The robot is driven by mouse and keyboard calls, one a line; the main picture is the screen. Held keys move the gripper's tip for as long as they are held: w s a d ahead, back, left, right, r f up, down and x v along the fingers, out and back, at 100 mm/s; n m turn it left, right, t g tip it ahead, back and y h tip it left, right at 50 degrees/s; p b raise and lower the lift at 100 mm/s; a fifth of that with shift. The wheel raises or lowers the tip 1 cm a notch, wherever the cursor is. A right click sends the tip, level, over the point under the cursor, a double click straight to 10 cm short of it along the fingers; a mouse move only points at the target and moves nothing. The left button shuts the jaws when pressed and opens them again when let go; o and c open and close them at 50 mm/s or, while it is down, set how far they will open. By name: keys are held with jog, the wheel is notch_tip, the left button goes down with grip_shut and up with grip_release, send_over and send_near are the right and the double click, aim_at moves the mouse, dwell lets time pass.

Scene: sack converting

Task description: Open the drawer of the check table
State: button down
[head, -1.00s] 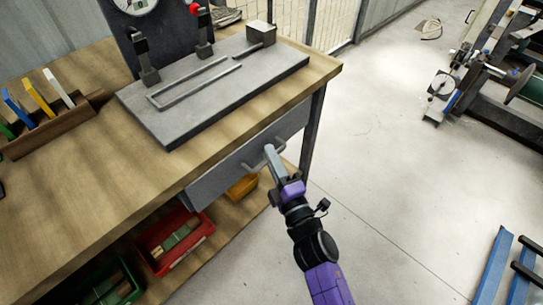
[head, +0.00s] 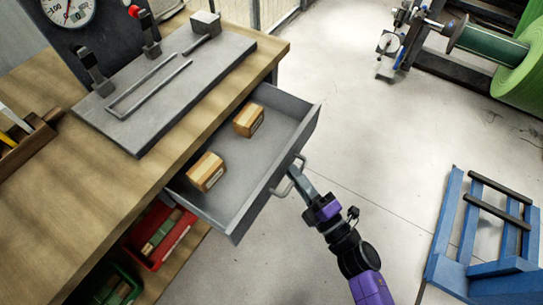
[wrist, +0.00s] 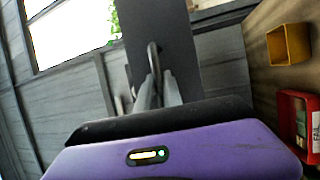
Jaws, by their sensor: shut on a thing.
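The check table (head: 62,205) has a wooden top, and its grey drawer (head: 240,166) stands pulled out in the head view. Two small wooden blocks, a nearer one (head: 206,171) and a farther one (head: 249,120), lie inside the drawer. My gripper (head: 297,176) is shut on the drawer's bar handle (head: 280,190) at the drawer front. In the wrist view the fingers (wrist: 158,92) reach to the handle (wrist: 153,52) against the dark drawer front (wrist: 165,32). The exact finger contact is partly hidden.
A grey plate (head: 150,95) with clamps and a dial gauge (head: 68,10) sit on the tabletop. A red bin (head: 160,238) and a green bin (head: 118,285) stand on the shelf below. A blue frame (head: 450,240) stands at right. The floor between is clear.

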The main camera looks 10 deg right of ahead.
jog(key=s+d, duration=0.4)
jog(key=d, duration=0.1)
jog(key=shift+s+d, duration=0.2)
jog(key=shift+d, duration=0.15)
jog(key=shift+f, duration=0.1)
jog(key=c, duration=1.8)
grip_release()
jog(key=shift+o, duration=0.2)
jog(key=v, duration=0.7)
jog(key=shift+s+d+b, duration=0.2)
jog(key=shift+s+b, duration=0.1)
jog(key=shift+s, duration=0.05)
jog(key=shift+f, duration=0.1)
